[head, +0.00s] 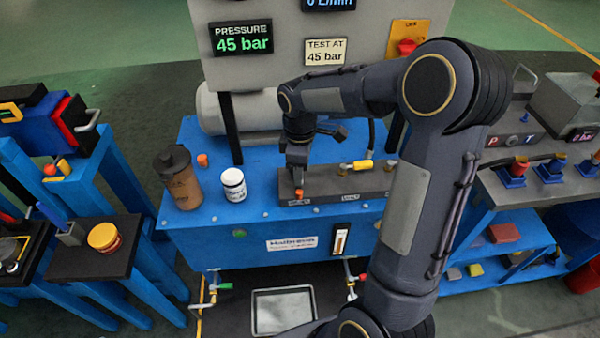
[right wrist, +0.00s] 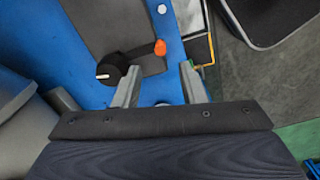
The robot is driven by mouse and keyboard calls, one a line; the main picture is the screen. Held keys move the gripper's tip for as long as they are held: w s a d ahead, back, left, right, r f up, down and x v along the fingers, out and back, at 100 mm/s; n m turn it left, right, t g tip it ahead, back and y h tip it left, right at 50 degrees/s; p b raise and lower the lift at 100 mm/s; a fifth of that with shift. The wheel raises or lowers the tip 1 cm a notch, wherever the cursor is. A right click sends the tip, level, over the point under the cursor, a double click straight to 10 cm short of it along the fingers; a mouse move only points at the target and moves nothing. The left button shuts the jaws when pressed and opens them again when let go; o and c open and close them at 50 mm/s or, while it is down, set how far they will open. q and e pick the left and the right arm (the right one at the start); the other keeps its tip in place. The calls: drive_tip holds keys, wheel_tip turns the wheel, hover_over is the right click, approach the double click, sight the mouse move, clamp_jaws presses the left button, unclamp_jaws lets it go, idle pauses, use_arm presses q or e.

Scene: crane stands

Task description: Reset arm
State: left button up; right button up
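My right arm reaches in from the lower right of the head view. My right gripper (head: 297,172) points down at the left end of a dark block (head: 345,185) on the blue bench (head: 262,207). In the right wrist view its two grey fingers (right wrist: 160,80) stand apart, with nothing held between them. A black knob (right wrist: 114,74) with a white mark is close to the left finger; I cannot tell if they touch. An orange tip (right wrist: 160,47) lies just beyond the fingers. My left gripper is not in view.
A brown shaker bottle (head: 180,180) and a white jar (head: 233,185) stand left of the gripper. A brass fitting with a yellow part (head: 362,164) sits on the block. The panel behind (head: 285,80) shows 45 bar. A grey tray (head: 283,311) lies below the bench.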

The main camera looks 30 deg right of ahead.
idle(0.4)
use_arm(q)
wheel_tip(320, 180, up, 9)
drive_tip(key=p, duration=0.9)
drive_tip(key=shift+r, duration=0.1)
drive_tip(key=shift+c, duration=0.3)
use_arm(e)
drive_tip(key=s+a+r+m+t+y, duration=0.2)
drive_tip(key=s+a+r+m, duration=0.2)
drive_tip(key=s+r+m, duration=0.2)
drive_tip(key=s+a+r+m+t+y, duration=0.1)
drive_tip(key=s+a+r+m+t, duration=0.2)
drive_tip(key=s+r, duration=0.8)
drive_tip(key=shift+s+a+m+t+y, duration=0.35)
drive_tip(key=shift+s+a+m, duration=0.5)
drive_tip(key=shift+s+m, duration=0.85)
